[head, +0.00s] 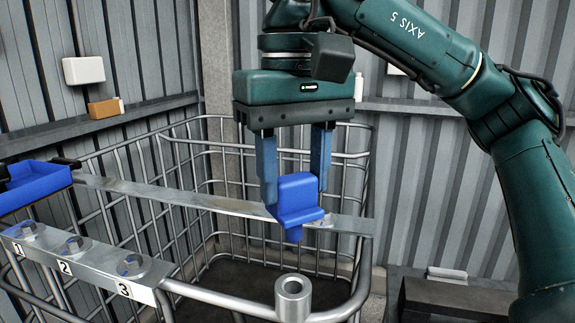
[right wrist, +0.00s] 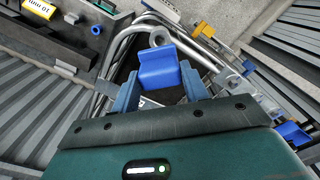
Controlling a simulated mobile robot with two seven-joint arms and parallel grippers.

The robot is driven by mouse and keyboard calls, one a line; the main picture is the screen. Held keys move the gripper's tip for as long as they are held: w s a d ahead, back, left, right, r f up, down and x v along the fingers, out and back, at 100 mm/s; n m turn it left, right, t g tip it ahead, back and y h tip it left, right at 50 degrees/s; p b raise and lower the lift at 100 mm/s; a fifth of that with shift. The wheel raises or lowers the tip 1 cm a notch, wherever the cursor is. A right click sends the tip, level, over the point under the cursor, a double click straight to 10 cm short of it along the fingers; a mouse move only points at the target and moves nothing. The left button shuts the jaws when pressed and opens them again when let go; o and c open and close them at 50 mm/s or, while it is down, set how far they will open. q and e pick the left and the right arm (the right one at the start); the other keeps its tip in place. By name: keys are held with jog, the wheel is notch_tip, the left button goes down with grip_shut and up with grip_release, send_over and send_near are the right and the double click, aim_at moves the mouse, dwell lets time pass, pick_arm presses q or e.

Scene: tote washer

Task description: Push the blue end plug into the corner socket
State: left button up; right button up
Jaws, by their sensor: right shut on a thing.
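The blue end plug (head: 297,200) is a stepped block between the blue fingers of my right gripper (head: 295,187). The gripper is shut on it and points down. In the head view the plug hangs above and apart from the corner socket (head: 293,297), a grey metal ring at the near corner of the wire cage. In the right wrist view the plug (right wrist: 158,68) sits between the fingers, and the socket ring (right wrist: 159,37) shows just beyond it. My left gripper is not in view.
The wire cage (head: 216,149) has a flat metal bar (head: 190,199) across it. A plate numbered 1, 2 and 3 (head: 90,272) lies along its left rim, with a blue tray (head: 38,182) behind. A dark bench (head: 440,300) stands at right. Corrugated walls enclose the area.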

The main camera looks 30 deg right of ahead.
aim_at(294, 241)
jog(key=shift+s, duration=0.1)
jog(key=shift+f+b, duration=1.85)
jog(key=shift+f, duration=1.2)
jog(key=shift+f+p, duration=0.1)
jog(key=shift+p, duration=0.45)
jog(key=shift+f+b, duration=0.45)
jog(key=shift+f, duration=1.65)
dwell(2.2)
